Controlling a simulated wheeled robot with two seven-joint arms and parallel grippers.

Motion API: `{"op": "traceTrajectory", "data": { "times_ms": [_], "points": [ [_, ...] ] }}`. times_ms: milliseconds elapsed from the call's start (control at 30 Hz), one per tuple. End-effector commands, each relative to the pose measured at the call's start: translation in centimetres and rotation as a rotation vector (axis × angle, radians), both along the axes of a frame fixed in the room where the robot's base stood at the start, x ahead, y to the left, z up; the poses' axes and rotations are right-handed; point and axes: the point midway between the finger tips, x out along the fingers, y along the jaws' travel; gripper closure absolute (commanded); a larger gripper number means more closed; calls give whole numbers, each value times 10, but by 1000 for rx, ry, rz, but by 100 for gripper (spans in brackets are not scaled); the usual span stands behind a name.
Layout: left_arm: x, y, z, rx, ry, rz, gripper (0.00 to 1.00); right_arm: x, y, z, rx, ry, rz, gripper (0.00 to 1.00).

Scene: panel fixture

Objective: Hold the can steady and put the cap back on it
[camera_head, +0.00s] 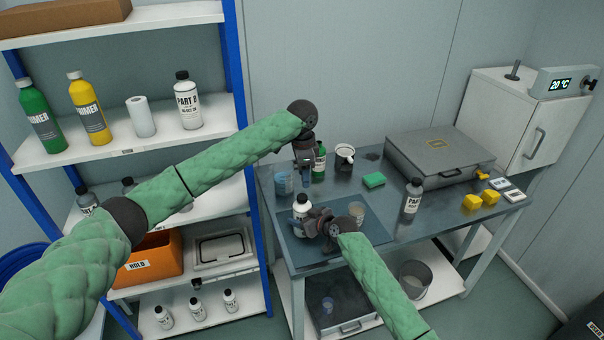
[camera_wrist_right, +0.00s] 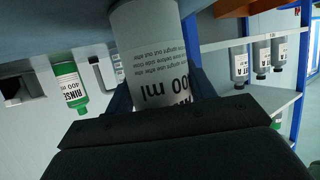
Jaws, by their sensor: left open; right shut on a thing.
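The can (camera_head: 300,211) is a white labelled container at the front left of the worktop. In the right wrist view the can (camera_wrist_right: 155,55) appears upside down, with "00 ml" readable and its top out of sight. My right gripper (camera_head: 322,226) is shut on the can's side; its fingers also show in the right wrist view (camera_wrist_right: 155,98). The can looks upright on the mat. My left gripper (camera_head: 305,180) is open above the table, behind the can, beside a green bottle. I cannot pick out a loose cap, nor tell whether the can's white top is a cap.
A green rinse bottle (camera_head: 319,163), a blue cup (camera_head: 284,182) and a white mug (camera_head: 344,157) stand behind the can. A beaker (camera_head: 356,213), a green sponge (camera_head: 374,180) and a white bottle (camera_head: 412,197) are to the right. A grey case (camera_head: 432,160) fills the back right.

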Motion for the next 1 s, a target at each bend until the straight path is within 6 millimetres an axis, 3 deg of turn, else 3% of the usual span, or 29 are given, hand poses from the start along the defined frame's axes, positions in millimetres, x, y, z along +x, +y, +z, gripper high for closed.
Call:
{"op": "traceTrajectory", "data": {
  "times_ms": [400,600,1000],
  "points": [
    [-1,4,1,21,17,600,52,0,0,0,0,0,0,100],
    [-2,5,1,26,23,814,52,0,0,0,0,0,0,100],
    [-2,5,1,25,24,919,52,0,0,0,0,0,0,100]
  ]
}}
